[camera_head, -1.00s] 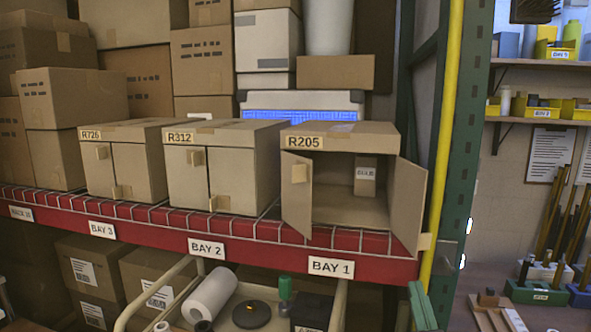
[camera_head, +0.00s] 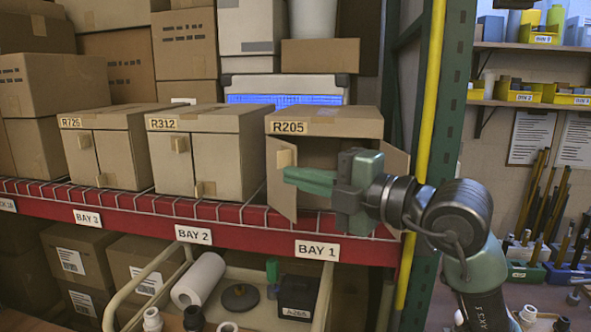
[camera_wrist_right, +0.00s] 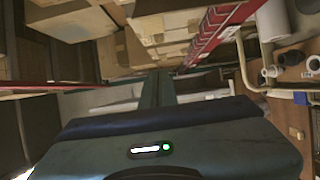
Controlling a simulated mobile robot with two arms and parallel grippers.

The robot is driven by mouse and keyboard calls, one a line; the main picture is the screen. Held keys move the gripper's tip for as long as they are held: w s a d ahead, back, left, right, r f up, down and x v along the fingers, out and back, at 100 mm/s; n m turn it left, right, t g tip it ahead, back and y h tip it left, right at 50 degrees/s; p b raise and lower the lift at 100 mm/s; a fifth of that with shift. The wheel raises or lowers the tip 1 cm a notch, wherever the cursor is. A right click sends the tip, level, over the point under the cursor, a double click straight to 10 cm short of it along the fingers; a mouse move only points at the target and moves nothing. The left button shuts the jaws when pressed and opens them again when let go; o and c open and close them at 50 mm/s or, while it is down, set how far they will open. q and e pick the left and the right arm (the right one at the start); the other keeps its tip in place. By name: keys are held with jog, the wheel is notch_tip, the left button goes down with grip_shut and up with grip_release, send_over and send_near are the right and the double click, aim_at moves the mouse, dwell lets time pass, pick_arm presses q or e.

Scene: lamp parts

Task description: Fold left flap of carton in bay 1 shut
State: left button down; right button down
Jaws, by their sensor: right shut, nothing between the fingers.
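The carton R205 (camera_head: 325,122) stands on the shelf above the BAY 1 label, with its front open. Its left flap (camera_head: 281,196) stands swung outward and has a small tan tab (camera_head: 286,158) near its top. Its right flap (camera_head: 396,160) is also swung out and is partly hidden behind my right gripper. My right gripper (camera_head: 287,175) is shut and empty, in front of the carton opening. Its green fingers point left and their tips overlap the left flap just below the tab; I cannot tell whether they touch. The shut fingers (camera_wrist_right: 157,90) also show in the right wrist view.
Cartons R312 (camera_head: 231,150) and R726 (camera_head: 122,160) stand shut to the left. The red shelf edge (camera_head: 240,232) runs below. A yellow post (camera_head: 419,150) and green upright stand right, close to my arm. A cart (camera_head: 245,318) with a white roll is underneath.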

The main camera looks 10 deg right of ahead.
aim_at(279, 161)
jog(key=w+a+p, duration=0.1)
jog(key=w, duration=0.1)
jog(key=w+a+p, duration=0.1)
jog(key=w+p, duration=0.1)
jog(key=w, duration=0.1)
jog(key=w+a+p, duration=0.1)
jog(key=w+p, duration=0.1)
jog(key=shift+w, duration=0.25)
jog(key=shift+d, duration=0.4)
jog(key=shift+a, duration=0.1)
jog(key=shift+a, duration=0.15)
jog(key=shift+w+d, duration=0.25)
jog(key=shift+d, duration=0.8)
jog(key=shift+a, duration=0.1)
